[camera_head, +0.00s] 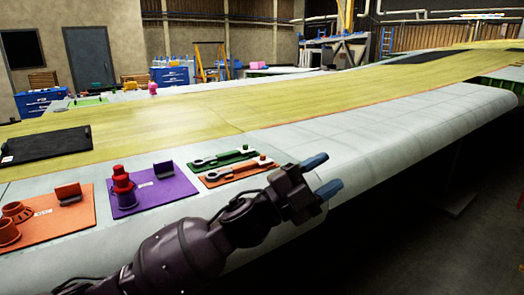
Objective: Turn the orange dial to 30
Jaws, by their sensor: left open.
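My left gripper (323,174) is open and empty, with two blue-grey fingertips apart, over the front edge of the wing. Orange round parts (17,211) sit on an orange mat (72,222) at the far left, well away from the gripper. I cannot tell which part is the orange dial, and no number on a dial is readable. My right gripper is not in view.
A black mat (45,145) lies behind on the yellow-green wing skin (200,125). The pale wing surface (375,135) to the right is bare.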

